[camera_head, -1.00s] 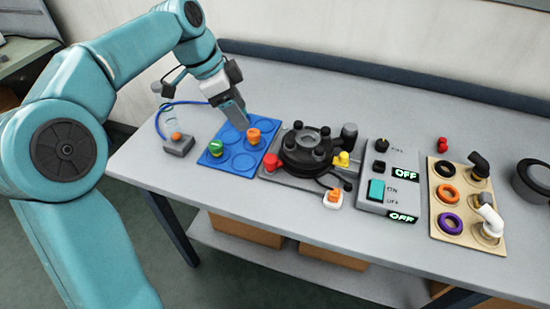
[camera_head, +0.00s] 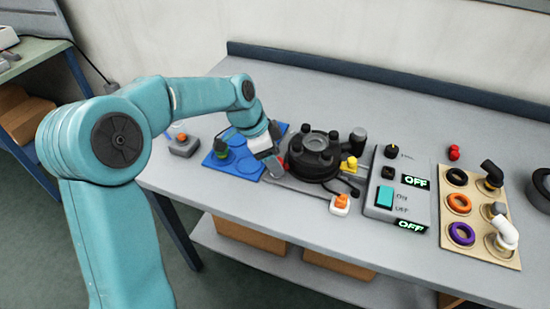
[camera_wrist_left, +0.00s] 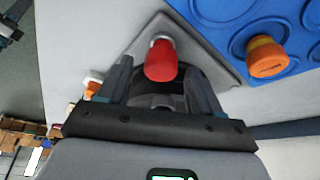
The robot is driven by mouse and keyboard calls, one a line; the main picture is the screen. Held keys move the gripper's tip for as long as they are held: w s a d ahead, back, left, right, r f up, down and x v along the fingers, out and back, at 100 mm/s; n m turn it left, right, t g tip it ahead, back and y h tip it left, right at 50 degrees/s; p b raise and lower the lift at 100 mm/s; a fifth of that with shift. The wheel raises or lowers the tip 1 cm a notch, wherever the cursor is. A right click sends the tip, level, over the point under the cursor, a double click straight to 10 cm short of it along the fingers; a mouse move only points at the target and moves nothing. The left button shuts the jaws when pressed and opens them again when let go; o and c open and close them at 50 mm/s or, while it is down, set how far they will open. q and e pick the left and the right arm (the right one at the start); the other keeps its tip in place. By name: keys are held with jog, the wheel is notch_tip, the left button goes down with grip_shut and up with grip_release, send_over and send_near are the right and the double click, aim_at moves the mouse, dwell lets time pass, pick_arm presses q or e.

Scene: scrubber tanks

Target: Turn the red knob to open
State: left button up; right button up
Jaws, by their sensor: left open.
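The red knob (camera_wrist_left: 160,60) shows in the left wrist view, near the corner of a grey plate with a pale collar behind it. It lies between the two fingers of my left gripper (camera_wrist_left: 158,68), which are spread on either side with visible gaps. My right gripper is in neither view.
A blue tray (camera_head: 222,170) lies left of the housing, with an orange cap (camera_wrist_left: 266,57). A yellow knob (camera_head: 349,164) and an orange-topped part (camera_head: 340,203) sit to the right. Further right are a switch box (camera_head: 383,215) reading OFF and a beige board (camera_head: 480,250).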

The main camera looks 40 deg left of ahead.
pick_arm(q)
jog(key=shift+f, duration=0.25)
jog(key=c, duration=1.1)
jog(key=shift+o, duration=0.2)
